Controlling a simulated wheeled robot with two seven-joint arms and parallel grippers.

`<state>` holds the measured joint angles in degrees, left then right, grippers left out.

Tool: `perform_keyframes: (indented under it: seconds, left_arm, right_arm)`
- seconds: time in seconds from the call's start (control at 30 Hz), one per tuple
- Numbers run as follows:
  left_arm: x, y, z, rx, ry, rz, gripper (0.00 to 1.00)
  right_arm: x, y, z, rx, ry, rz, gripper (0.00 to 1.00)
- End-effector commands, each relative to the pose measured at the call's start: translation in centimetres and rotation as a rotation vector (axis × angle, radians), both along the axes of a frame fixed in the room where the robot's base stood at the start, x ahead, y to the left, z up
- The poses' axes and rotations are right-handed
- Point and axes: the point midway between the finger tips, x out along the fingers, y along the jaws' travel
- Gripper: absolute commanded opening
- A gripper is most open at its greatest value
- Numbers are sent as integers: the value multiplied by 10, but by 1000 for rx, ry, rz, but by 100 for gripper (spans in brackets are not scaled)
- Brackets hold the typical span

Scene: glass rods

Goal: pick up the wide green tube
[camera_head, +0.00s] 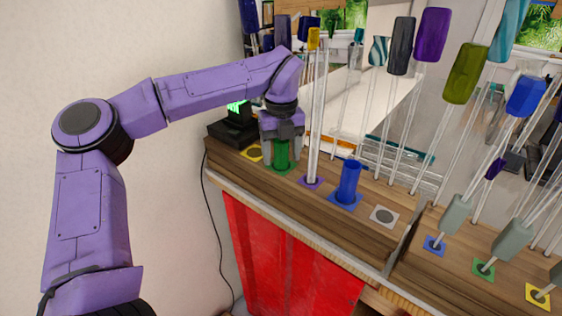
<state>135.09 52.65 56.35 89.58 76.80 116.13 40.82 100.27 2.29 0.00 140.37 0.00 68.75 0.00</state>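The wide green tube (281,155) stands upright on a green square mat (279,169) near the left end of the wooden counter. My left gripper (281,151) points down over it, with one finger on each side. Its upper part is hidden between the fingers. I cannot tell whether the fingers touch the tube or leave a small gap. My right gripper is not in view.
A wide blue tube (348,182) stands on a blue mat to the right. A tall clear glass rod (317,120) stands between the tubes, close to my gripper. An empty white mat (384,216) lies farther right. Many handled rods fill the right side.

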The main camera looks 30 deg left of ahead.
Motion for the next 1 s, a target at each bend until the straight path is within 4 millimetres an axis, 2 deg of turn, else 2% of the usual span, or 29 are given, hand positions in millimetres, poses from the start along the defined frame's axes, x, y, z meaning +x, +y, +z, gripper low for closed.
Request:
perform_keyframes:
  seconds: [0.03,0.17,0.47,0.57,0.8,0.9,1.0]
  left_arm:
    - [0,0,0,0,0,0,48]
    - [0,0,0,0,0,0,5]
    - [1,0,3,1,-2,1,5]
    - [1,0,17,3,-5,1,5]
    - [1,0,75,4,-6,3,5]
    - [0,0,92,3,-3,2,5]
    - [0,0,100,2,-1,1,5]
  right_arm:
    - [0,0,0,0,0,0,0]
    - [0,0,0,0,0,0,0]
    - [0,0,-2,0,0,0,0]
    - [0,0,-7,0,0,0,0]
    - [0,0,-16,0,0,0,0]
    - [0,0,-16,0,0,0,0]
    - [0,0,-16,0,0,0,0]
